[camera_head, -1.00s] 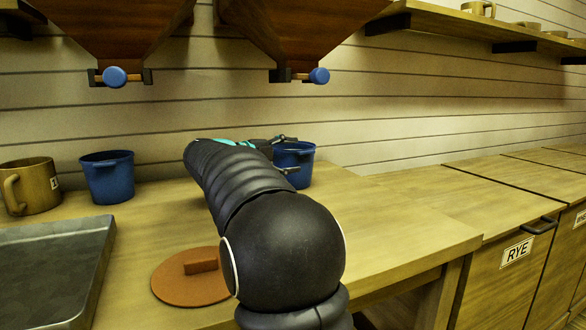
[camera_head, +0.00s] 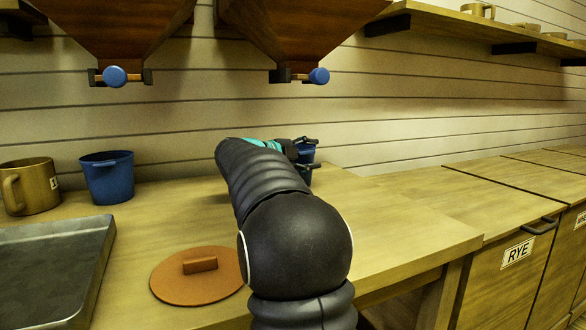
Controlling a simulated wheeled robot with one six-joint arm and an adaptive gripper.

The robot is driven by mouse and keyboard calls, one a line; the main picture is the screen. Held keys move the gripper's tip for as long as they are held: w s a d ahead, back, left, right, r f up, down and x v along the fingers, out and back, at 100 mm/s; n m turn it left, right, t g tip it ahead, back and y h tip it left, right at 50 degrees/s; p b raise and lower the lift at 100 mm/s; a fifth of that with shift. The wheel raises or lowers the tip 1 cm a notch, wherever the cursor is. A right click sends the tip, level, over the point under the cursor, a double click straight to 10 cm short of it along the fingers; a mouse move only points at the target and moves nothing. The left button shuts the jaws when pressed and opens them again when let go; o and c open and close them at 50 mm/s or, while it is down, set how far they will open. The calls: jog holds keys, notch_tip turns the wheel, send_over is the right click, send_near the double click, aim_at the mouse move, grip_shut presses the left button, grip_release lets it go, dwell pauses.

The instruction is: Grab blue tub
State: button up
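One blue tub (camera_head: 107,178) stands on the wooden bench at the left, next to a tan mug. A second blue tub (camera_head: 306,156) is further right on the bench, mostly hidden behind my arm and gripper. My gripper (camera_head: 312,153) is at this second tub, with dark finger parts seen above and below a patch of blue. Whether the fingers touch or hold the tub is hidden by the arm.
A tan mug (camera_head: 31,187) and a grey metal tray (camera_head: 52,272) are at the left. A round orange-brown lid (camera_head: 197,284) lies near my arm. Two wooden hoppers with blue knobs (camera_head: 115,76) hang above. Bins, one labelled RYE (camera_head: 517,252), stand at the right.

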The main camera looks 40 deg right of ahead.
grip_shut()
